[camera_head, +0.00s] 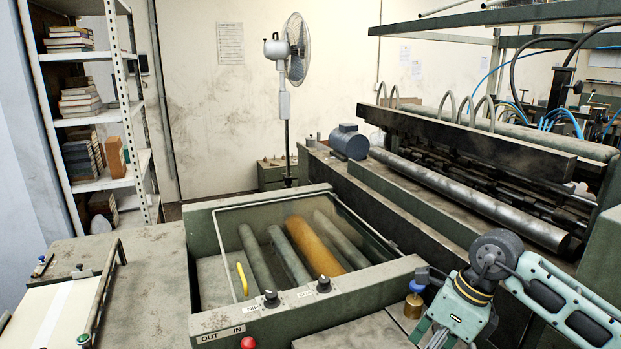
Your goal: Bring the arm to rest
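My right arm comes in from the right edge, teal with a dark grey joint. Its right gripper (432,338) hangs at the bottom edge, to the right of the feeder box, and is partly cut off. I cannot tell whether its fingers are open or shut, or whether anything is between them. My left arm and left gripper are not in view. The greyboard feeder box (210,322) has a clear cover with a yellow handle (242,279). Several grey rollers and one orange-brown roller (315,246) lie inside it.
A small brass object (413,306) stands close left of the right gripper. Two black knobs and a red button (248,342) are on the box's front. A long steel roller (470,198) belongs to the machine behind. The grey tabletop (150,275) left of the box has bare room.

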